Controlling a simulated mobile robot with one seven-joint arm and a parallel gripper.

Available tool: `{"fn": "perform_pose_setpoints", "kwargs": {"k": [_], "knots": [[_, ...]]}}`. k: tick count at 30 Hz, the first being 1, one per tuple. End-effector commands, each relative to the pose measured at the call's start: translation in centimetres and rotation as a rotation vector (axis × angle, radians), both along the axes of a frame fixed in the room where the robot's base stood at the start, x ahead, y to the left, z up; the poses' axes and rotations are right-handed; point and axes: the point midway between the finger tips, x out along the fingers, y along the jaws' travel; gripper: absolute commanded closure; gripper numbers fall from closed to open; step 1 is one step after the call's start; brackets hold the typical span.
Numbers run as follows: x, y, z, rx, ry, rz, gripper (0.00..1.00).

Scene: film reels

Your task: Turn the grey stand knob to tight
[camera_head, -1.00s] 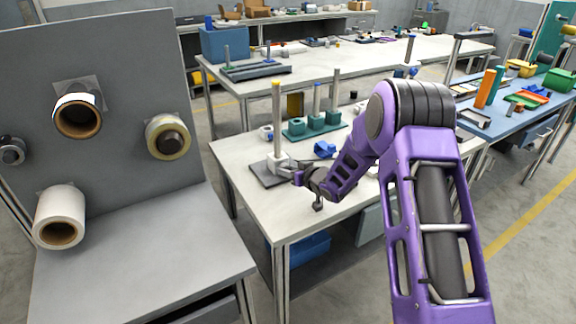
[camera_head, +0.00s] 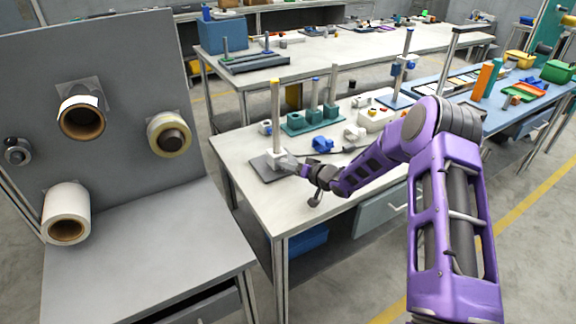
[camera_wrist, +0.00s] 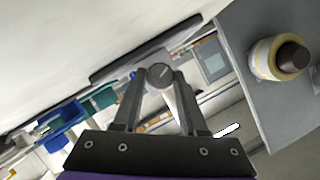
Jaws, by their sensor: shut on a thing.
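The stand (camera_head: 276,110) is an upright post with a yellow top on a dark flat base (camera_head: 262,172), at the near left of the middle white table. Its grey knob (camera_wrist: 159,74) shows in the wrist view as a round face with a light line across it. My gripper (camera_head: 287,165) reaches the stand's lower white block (camera_head: 274,158) from the right. In the wrist view my gripper (camera_wrist: 158,84) has its two fingers closed on either side of the knob. In the head view the gripper hides the knob.
Teal blocks with posts (camera_head: 313,119), a small blue part (camera_head: 322,144) and a white box with buttons (camera_head: 374,117) stand on the same table. A grey panel (camera_head: 112,70) with rolls of tape rises at the left. The table's front strip is clear.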

Motion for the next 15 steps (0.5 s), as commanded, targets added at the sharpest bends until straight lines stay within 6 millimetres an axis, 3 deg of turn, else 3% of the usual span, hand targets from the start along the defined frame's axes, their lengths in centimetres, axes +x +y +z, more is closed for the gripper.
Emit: {"fn": "perform_pose_setpoints", "kwargs": {"k": [7, 8, 12, 15], "knots": [[-0.01, -0.01, -0.05, -0.001, 0.0, -0.001, 1.0], [-0.02, -0.02, -0.04, -0.001, 0.0, 0.0, 0.55], [-0.02, -0.01, -0.04, -0.001, 0.0, 0.0, 0.3], [-0.02, -0.01, -0.04, -0.001, 0.0, 0.0, 0.28]]}}
